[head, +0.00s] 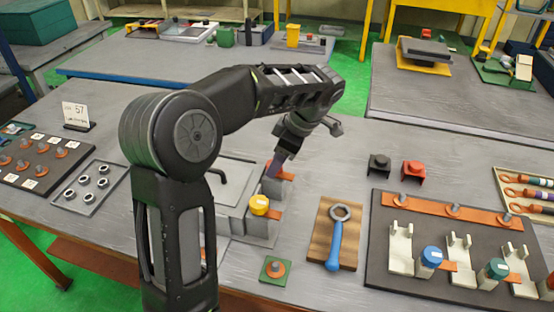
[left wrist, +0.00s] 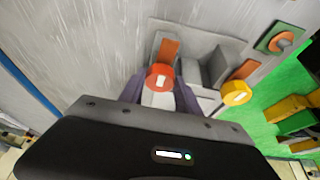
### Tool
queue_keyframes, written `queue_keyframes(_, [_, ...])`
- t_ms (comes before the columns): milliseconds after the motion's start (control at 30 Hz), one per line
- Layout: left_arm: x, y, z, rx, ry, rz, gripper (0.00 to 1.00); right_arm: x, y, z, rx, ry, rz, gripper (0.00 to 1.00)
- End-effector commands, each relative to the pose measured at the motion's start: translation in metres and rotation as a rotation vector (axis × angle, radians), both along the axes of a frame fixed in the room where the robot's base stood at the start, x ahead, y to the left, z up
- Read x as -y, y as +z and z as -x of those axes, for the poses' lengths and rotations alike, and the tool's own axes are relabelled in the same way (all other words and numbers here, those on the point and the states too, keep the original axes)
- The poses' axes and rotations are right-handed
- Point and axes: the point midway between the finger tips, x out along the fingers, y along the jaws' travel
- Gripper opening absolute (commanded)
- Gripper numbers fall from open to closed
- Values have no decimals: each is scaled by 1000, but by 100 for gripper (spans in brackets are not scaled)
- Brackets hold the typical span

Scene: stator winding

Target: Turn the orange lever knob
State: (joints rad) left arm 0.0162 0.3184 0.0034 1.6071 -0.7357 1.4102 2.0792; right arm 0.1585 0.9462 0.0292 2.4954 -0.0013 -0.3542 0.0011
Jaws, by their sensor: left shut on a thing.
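The orange lever knob (left wrist: 160,77), round with a white mark on top, sits between the two fingers of my left gripper (left wrist: 160,93) in the left wrist view. In the head view my left gripper (head: 274,166) reaches down over the grey fixture (head: 232,192), its purple fingers at the fixture's back right. The gripper is shut on the knob. In the head view the knob is hidden behind the fingers and arm. A yellow knob (head: 259,204) stands nearer the front of the same fixture; it also shows in the left wrist view (left wrist: 236,93). My right gripper is not in view.
A wooden board with a blue ring-ended wrench (head: 335,245) lies right of the fixture. A dark panel (head: 380,225) with white brackets stands farther right. Black (head: 379,165) and red (head: 413,172) blocks lie behind it. A small green plate (head: 275,270) lies in front.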

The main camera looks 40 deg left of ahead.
Motion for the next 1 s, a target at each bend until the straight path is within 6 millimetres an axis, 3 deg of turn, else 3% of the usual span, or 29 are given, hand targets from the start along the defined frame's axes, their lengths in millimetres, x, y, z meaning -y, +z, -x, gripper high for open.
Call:
queue_keyframes(133, [1, -5, 3, -12, 1, 4, 0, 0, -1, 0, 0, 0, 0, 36])
queue_keyframes(167, [1, -5, 3, -12, 1, 4, 42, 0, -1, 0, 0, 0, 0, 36])
queue_keyframes(400, [0, -2, 1, -6, 0, 2, 61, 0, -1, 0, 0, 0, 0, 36])
queue_keyframes(767, [2, 5, 0, -2, -2, 1, 61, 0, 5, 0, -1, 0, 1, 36])
queue_keyframes(1000, [13, 36, -3, -2, -5, 1, 61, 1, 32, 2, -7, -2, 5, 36])
